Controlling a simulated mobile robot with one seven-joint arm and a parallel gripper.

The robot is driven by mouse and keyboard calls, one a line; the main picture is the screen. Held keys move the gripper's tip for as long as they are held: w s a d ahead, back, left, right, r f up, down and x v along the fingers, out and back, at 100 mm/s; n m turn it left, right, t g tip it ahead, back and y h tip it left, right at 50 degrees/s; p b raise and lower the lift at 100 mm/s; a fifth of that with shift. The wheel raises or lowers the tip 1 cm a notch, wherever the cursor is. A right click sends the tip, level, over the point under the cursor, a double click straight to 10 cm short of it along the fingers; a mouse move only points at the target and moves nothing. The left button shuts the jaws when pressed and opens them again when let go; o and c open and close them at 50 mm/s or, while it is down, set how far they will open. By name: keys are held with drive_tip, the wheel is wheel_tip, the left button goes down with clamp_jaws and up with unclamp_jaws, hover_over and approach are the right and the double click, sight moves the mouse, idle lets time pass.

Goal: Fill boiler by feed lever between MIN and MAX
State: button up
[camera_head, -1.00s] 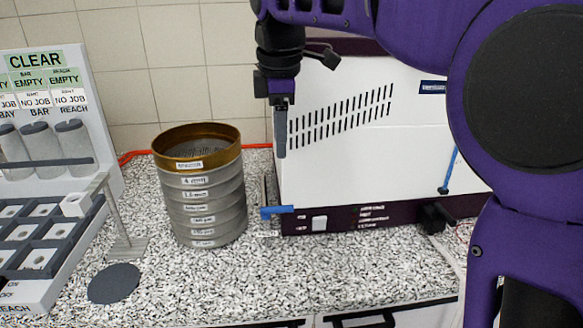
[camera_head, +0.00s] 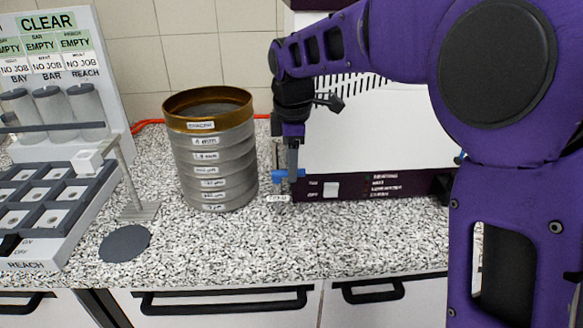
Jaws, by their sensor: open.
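The white machine (camera_head: 390,130) with a dark front panel (camera_head: 340,188) stands at the back right, partly hidden by my arm. A small blue lever (camera_head: 281,175) sticks out at its lower left corner. My gripper (camera_head: 292,172) is open and points down right at this blue lever. Its fingertips overlap the lever in the picture; I cannot tell whether they touch it. A narrow upright strip (camera_head: 277,155) stands just left of the gripper; no MIN or MAX marks are readable. A small white label (camera_head: 277,198) lies below the lever.
A stack of sieves (camera_head: 213,165) with a brass top ring stands close left of the gripper. A dark disc (camera_head: 125,243), a small metal stand (camera_head: 138,208) and a slotted tray (camera_head: 50,215) are further left. The speckled counter (camera_head: 300,240) in front is clear.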

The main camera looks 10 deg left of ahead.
drive_tip(key=shift+w+f, duration=0.1)
drive_tip(key=shift+f, duration=0.3)
drive_tip(key=shift+c, duration=0.3)
clamp_jaws()
drive_tip(key=shift+r+m, duration=0.1)
drive_tip(key=shift+m, duration=0.2)
drive_tip(key=shift+s+a+m+h+p, duration=0.1)
drive_tip(key=shift+s+m+h+p, duration=0.15)
drive_tip(key=shift+m+p, duration=0.5)
drive_tip(key=shift+s+a+m+h+p, duration=0.15)
drive_tip(key=shift+s+m+p, duration=0.2)
drive_tip(key=shift+m, duration=0.85)
drive_tip(key=shift+s+d+m+h+p, duration=0.1)
drive_tip(key=shift+s+m+h+p, duration=0.15)
drive_tip(key=shift+m+p, duration=0.5)
drive_tip(key=shift+m, duration=0.3)
